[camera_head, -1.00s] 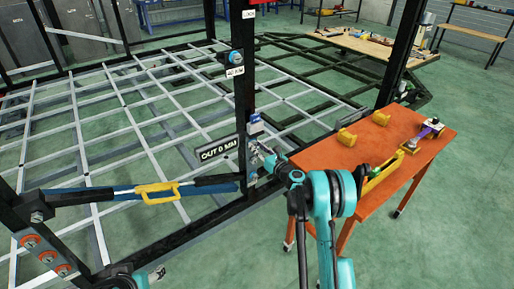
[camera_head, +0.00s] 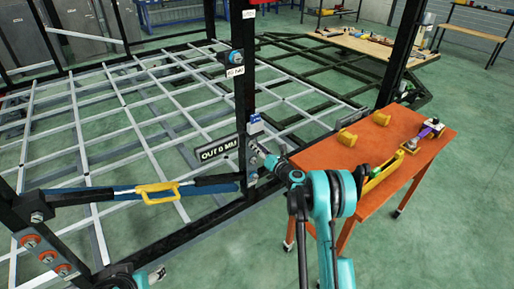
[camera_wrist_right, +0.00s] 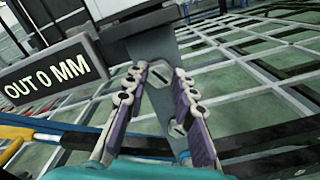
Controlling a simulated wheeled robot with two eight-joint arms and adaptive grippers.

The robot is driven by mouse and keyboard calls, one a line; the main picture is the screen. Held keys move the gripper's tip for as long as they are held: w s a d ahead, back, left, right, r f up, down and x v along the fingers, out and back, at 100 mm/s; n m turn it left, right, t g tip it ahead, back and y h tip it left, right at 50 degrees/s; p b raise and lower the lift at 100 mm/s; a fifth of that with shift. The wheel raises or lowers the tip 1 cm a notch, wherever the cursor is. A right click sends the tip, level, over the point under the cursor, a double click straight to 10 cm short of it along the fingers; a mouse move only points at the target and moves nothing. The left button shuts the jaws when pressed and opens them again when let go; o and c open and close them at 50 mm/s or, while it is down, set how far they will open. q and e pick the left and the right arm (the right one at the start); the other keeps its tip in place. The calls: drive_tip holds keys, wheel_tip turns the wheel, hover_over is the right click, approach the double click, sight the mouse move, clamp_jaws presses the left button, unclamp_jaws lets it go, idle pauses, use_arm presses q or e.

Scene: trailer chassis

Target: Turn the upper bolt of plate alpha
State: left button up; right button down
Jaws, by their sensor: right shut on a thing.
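Plate alpha appears as a narrow grey plate (camera_wrist_right: 152,50) on the dark upright post (camera_head: 243,95), below a small blue-and-white box (camera_head: 255,123). A black sign reading "OUT 0 MM" (camera_head: 218,149) stands just left of it; it also shows in the wrist view (camera_wrist_right: 50,73). My right gripper (camera_head: 262,155) is at the plate, and its purple-padded fingers (camera_wrist_right: 162,95) are shut on the upper bolt. A lower fitting with a slot (camera_wrist_right: 178,129) shows between the fingers. My left gripper (camera_head: 157,274) is at the bottom left, its jaws unclear.
A dark bar with a yellow handle (camera_head: 157,192) crosses the frame at left. An orange table (camera_head: 355,165) with yellow blocks and tools stands right of the post. The trailer's grid floor (camera_head: 130,110) lies behind. Green floor is open at right.

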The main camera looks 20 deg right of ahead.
drive_tip(key=c, duration=1.2)
unclamp_jaws()
drive_tip(key=shift+s+d, duration=0.1)
drive_tip(key=v, duration=1.2)
